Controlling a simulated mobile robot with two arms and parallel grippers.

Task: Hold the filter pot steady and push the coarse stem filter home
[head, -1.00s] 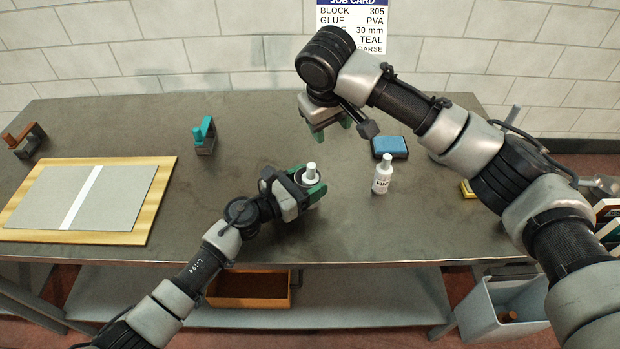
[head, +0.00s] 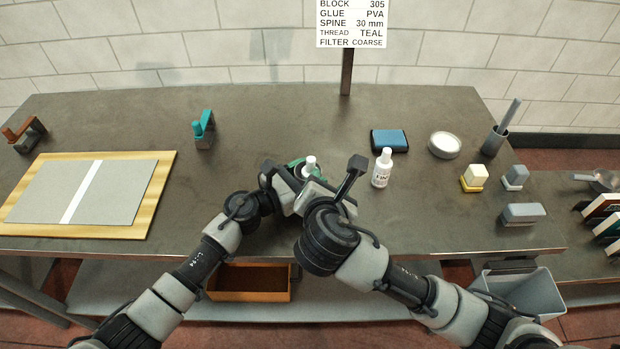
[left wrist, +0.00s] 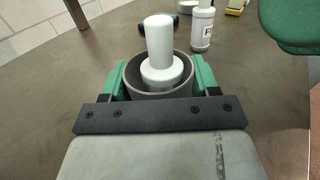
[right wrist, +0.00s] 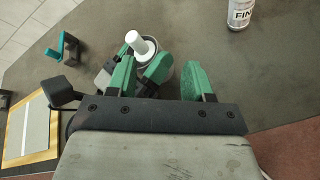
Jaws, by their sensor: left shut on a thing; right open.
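The filter pot (left wrist: 131,76) is a grey open cylinder standing upright near the table's front middle. My left gripper (left wrist: 163,88) is shut on it, a green finger on each side. The white stem filter (left wrist: 160,52) stands upright in the pot's mouth, its stem and collar above or level with the rim; its lower part is hidden. The stem also shows in the head view (head: 309,163). My right gripper (right wrist: 157,72) is open and empty, close beside the pot and left gripper; in the head view its fingers are mostly hidden.
A white bottle with a label starting FIN (head: 382,168) stands just right of the grippers. A board (head: 132,235) with a grey sheet lies left. The job card (head: 352,25) reads filter coarse.

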